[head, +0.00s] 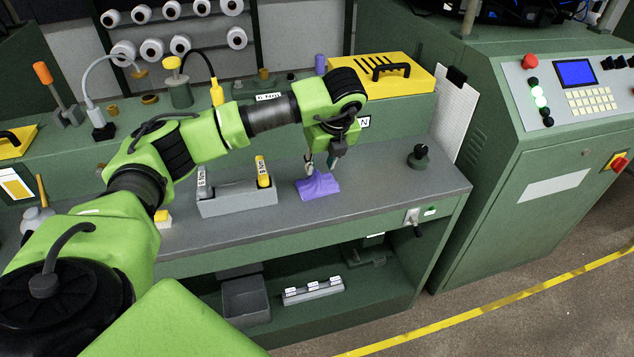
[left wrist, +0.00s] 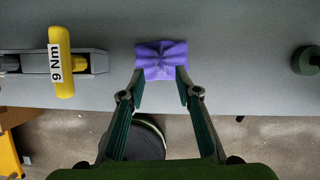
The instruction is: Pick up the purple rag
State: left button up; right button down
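The purple rag (head: 319,187) lies folded on the grey worktop, near its front edge. In the left wrist view the rag (left wrist: 162,58) shows between and just beyond my fingertips, close to the edge. My left gripper (head: 323,163) points down over the rag; in the left wrist view its two fingers (left wrist: 160,77) are spread apart with nothing held between them. Whether the tips touch the rag is unclear. My right gripper shows in neither view.
A grey holder (head: 237,199) with a yellow-handled tool (head: 263,171) marked 9 Nm stands left of the rag. A dark green knob (head: 418,157) stands to the right. A yellow box (head: 385,75) sits behind. The worktop right of the rag is mostly clear.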

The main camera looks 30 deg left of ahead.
aim_at(317, 173)
pick_arm(q)
jog(key=shift+x, duration=0.95)
jog(key=shift+w+a+f+p, duration=0.25)
jog(key=shift+f+p, duration=0.1)
jog(key=shift+f, duration=0.2)
jog(key=p+x, duration=0.1)
jog(key=x, duration=0.3)
jog(key=shift+w+f, duration=0.1)
grip_shut()
